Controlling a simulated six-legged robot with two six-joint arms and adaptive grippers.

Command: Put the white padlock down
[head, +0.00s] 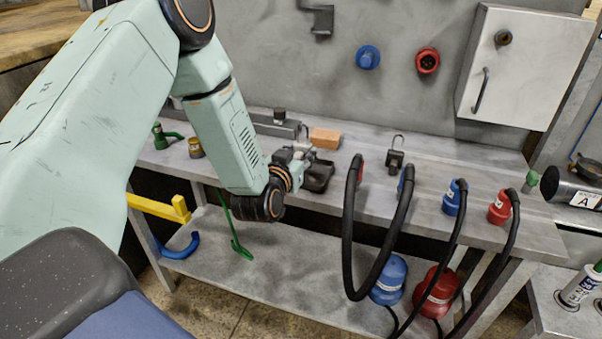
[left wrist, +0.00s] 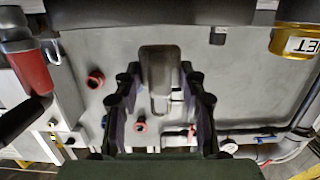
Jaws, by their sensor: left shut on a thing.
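In the left wrist view the padlock (left wrist: 160,72) shows as a pale grey rounded shape in shade between the two dark fingers of the gripper (left wrist: 160,100). I cannot tell whether it touches the bench. A second, dark padlock (head: 395,158) with a raised shackle stands on the bench to the right. My right gripper is not in view.
Black hoses with blue and red plugs (head: 500,208) rise at the right front. Green and yellow fittings (head: 195,147) stand at the left. Some bench top is clear around the dark padlock.

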